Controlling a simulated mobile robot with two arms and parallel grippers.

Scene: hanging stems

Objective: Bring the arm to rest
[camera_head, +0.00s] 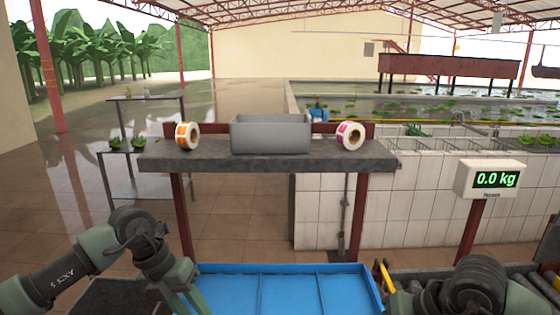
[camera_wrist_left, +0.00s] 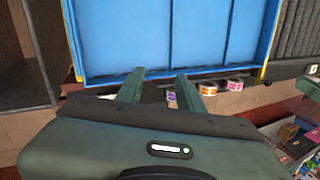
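My left arm (camera_head: 88,255) comes in from the lower left in the head view and bends down at the wrist. My left gripper (camera_head: 182,297) points down beside the left end of a blue tray with dividers (camera_head: 288,268). In the left wrist view the two fingers of my left gripper (camera_wrist_left: 160,84) are apart with nothing between them, over the edge of the blue tray (camera_wrist_left: 205,35). My right arm (camera_head: 470,290) shows at the lower right of the head view; its gripper is out of view.
A dark shelf (camera_head: 270,165) behind the tray holds a grey bin (camera_head: 270,134), an orange-marked label roll (camera_head: 187,135) and a pink-marked one (camera_head: 350,135). A scale display (camera_head: 492,180) reading 0.0 kg stands right. A roller conveyor (camera_head: 540,285) lies at the right edge.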

